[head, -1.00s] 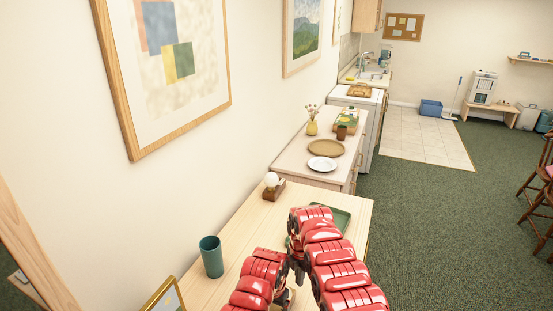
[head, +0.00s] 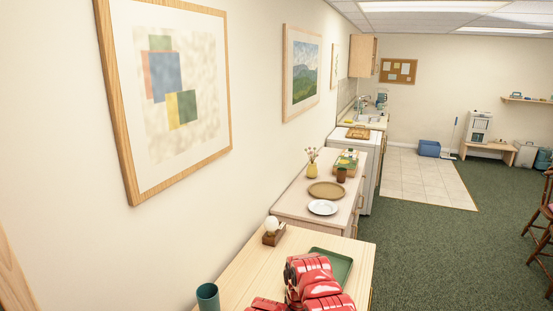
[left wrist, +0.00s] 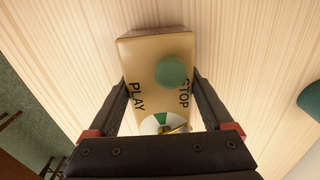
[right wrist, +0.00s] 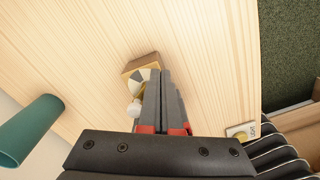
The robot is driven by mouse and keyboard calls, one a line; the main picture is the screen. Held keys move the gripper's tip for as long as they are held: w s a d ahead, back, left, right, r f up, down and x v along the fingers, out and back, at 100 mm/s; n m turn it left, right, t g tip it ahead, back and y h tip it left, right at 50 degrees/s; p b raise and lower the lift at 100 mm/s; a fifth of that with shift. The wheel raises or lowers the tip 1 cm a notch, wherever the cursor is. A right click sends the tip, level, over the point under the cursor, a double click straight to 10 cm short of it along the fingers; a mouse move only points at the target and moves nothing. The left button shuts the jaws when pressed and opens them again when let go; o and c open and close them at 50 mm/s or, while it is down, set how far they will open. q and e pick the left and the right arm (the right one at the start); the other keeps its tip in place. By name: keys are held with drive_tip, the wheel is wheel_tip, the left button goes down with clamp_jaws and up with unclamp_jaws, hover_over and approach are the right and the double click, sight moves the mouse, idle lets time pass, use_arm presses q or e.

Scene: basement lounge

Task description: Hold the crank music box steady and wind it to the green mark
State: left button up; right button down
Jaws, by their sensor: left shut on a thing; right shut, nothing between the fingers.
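In the left wrist view a gold-faced box (left wrist: 155,52) bears the words PLAY and STOP and a round green knob (left wrist: 171,71). A dial (left wrist: 156,121) with a green sector shows at its lower end. My left gripper (left wrist: 161,90) is shut on this box, one finger along each side. In the right wrist view my right gripper (right wrist: 166,78) is shut and empty. Its fingers overlap a wooden box (right wrist: 141,64) with a dial (right wrist: 138,85) and a white knob (right wrist: 134,109). I cannot tell whether this is the same box, or whether the fingers touch it.
A teal cup (head: 207,297) stands near the wall. A brown block with a white ball (head: 273,232) stands at the table's back left. A green tray (head: 338,268) lies behind my arms.

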drive_tip(key=shift+a, duration=0.1)
drive_tip(key=shift+d, duration=0.2)
idle(0.4)
wheel_tip(320, 180, up, 6)
drive_tip(key=shift+d, duration=0.2)
idle(0.4)
